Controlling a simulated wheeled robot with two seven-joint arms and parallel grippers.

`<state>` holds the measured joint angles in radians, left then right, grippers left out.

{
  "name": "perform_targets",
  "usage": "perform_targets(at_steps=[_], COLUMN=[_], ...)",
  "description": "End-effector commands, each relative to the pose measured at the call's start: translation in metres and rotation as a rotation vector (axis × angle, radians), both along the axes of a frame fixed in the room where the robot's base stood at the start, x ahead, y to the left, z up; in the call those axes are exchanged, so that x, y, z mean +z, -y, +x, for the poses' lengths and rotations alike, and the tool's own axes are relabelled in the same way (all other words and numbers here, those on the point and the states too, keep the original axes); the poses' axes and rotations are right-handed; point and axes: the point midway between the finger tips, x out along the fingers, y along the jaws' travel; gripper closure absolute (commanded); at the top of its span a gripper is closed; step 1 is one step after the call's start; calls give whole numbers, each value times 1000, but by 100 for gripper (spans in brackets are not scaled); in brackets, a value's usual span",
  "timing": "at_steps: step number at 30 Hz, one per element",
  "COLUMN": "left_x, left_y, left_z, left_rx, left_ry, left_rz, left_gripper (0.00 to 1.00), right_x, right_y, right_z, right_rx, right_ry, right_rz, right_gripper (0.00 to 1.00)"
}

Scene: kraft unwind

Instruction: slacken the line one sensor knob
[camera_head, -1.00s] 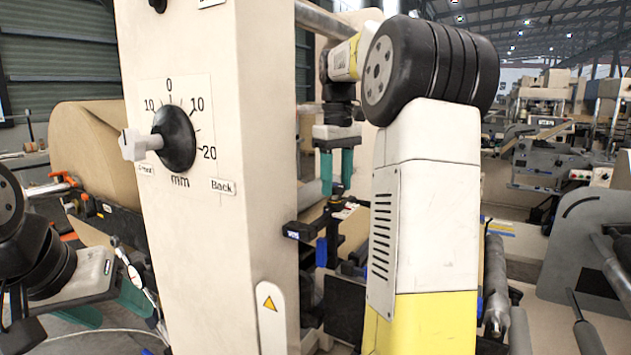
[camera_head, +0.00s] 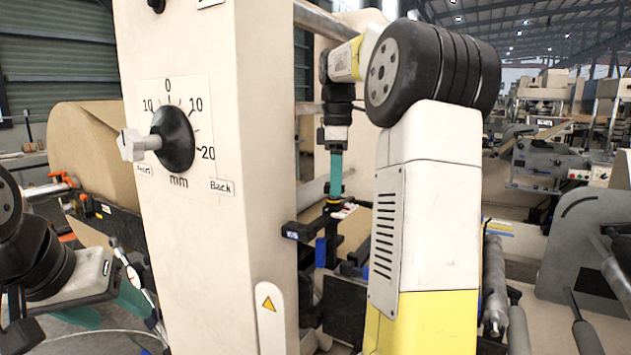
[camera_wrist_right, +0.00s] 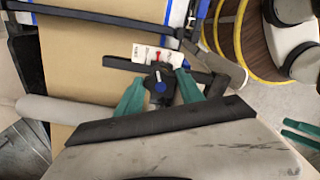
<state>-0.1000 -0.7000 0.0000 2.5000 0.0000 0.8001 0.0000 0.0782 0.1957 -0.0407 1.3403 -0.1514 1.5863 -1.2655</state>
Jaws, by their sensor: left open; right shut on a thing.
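The sensor knob (camera_wrist_right: 159,84) is small and black with a blue centre and a white pointer mark. It sits on a dark bracket beside a white card (camera_wrist_right: 153,54) with a red mark. My right gripper (camera_wrist_right: 160,88) is shut on the knob, one teal finger on each side. In the head view that gripper (camera_head: 335,178) points straight down, its fingers lined up edge-on above the bracket (camera_head: 303,232); the knob is small there and hard to make out. My left gripper (camera_head: 108,305) is open and empty at the lower left.
A cream machine column (camera_head: 215,250) stands between the grippers, with a black dial knob (camera_head: 173,139) on a millimetre scale. A brown paper roll (camera_head: 95,150) is behind it at left. Brown web (camera_wrist_right: 105,60) runs beside the knob. Grey rollers (camera_head: 496,285) stand at right.

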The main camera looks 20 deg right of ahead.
Motion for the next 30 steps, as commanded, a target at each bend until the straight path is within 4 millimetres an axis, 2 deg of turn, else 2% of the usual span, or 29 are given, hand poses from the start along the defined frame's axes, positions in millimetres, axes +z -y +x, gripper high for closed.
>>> perform_targets(at_steps=[17, 18, 21, 30], left_x=[0, 0, 0, 0], left_y=[0, 0, 0, 0], left_z=[0, 0, 0, 0], left_rx=[0, 0, 0, 0], left_ry=[0, 0, 0, 0], left_rz=[0, 0, 0, 0], left_gripper=[42, 42, 42, 42], right_x=[-4, -4, -3, -1], right_y=[0, 0, 0, 0], right_z=[0, 0, 0, 0], right_rx=[36, 36, 36, 35], right_ry=[-9, -9, -7, -2], right_rz=[2, 2, 2, 1], right_gripper=[96, 54, 34, 33])
